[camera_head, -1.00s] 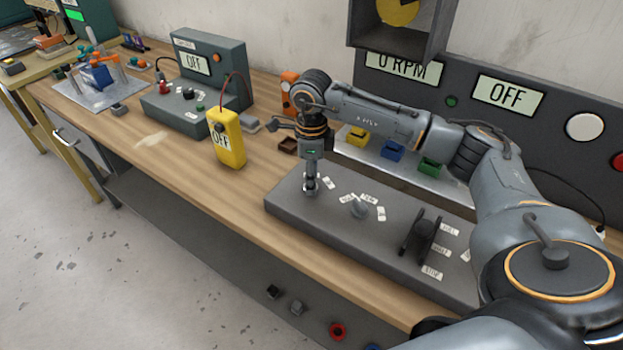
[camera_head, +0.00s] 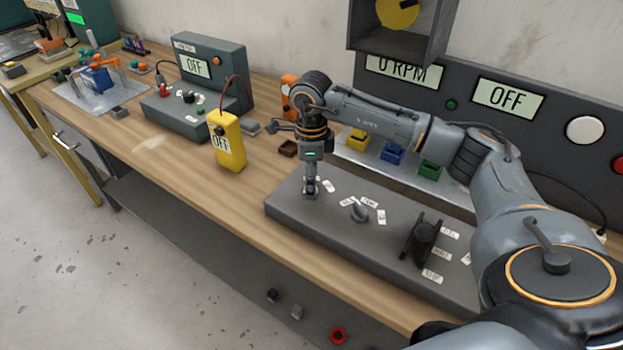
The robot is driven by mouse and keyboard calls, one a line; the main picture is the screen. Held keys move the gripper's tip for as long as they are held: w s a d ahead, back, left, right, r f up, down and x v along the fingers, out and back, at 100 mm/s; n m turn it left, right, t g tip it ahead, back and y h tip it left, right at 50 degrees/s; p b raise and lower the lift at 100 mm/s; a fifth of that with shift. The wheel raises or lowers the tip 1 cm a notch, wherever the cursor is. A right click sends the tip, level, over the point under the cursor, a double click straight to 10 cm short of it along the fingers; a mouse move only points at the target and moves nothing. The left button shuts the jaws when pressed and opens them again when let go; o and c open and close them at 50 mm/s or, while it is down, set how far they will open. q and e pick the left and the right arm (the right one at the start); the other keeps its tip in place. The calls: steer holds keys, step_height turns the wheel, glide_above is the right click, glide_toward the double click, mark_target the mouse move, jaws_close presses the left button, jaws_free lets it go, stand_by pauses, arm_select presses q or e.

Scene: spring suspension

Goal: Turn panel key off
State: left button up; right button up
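The grey control panel (camera_head: 300,216) lies on the workbench with a knob, a lever and white labels. My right gripper (camera_head: 311,192) points straight down at its left end, beside a small white label (camera_head: 328,186). The panel key is not clearly visible; the fingers cover that spot, and I cannot tell whether they are shut on it. The display (camera_head: 508,97) on the wall panel behind reads OFF. My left gripper is not in view.
A grey knob (camera_head: 359,212) and a black lever (camera_head: 422,242) stand on the panel to the right of my gripper. A yellow meter (camera_head: 228,142) stands to the left. Yellow, blue and green blocks sit behind.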

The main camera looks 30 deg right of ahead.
step_height(320, 180, up, 12)
steer(key=shift+f, duration=0.15)
stand_by(0.7)
